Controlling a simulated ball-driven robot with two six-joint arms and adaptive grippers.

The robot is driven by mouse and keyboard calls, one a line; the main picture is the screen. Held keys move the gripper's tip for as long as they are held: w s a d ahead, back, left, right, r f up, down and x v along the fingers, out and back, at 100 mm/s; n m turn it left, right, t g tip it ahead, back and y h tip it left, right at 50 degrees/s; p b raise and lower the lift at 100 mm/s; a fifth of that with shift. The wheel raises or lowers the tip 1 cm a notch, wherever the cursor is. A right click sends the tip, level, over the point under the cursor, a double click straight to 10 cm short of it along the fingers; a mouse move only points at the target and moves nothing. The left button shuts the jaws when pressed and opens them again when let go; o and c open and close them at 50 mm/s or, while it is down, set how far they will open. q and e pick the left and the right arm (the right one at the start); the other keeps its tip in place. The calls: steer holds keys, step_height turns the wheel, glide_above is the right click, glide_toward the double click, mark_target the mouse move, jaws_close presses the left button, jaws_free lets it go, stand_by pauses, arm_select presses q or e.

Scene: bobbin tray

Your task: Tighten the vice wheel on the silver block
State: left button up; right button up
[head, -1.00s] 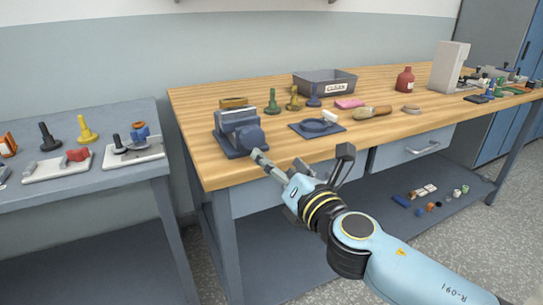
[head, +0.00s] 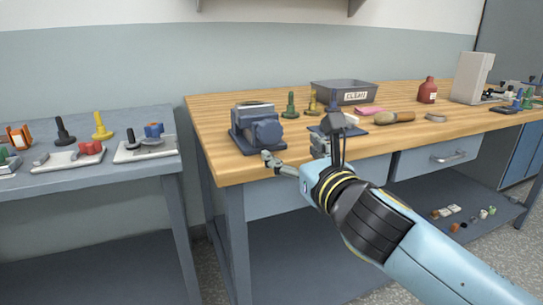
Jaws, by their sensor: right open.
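The blue-grey vice (head: 243,141) stands near the left front corner of the wooden bench. Its dark round wheel (head: 267,132) faces the front. A pale silvery piece (head: 253,107) shows at the top of the vice, between or on the jaws; I cannot tell how tightly it is held. My right gripper (head: 300,147) is open and empty, at the bench's front edge. One finger is just below and in front of the wheel, seemingly apart from it; the other is to the right, over the blue mat. My left gripper is not in view.
A grey bin (head: 344,94) stands behind, with green (head: 290,107) and brass (head: 312,103) pieces left of it. A brush (head: 395,118), pink pad (head: 370,111) and red bottle (head: 428,90) are to the right. A lower side table (head: 85,167) stands left, across a gap.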

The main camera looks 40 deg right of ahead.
mark_target(272, 135)
steer(key=x, duration=1.1)
steer(key=c, duration=1.2)
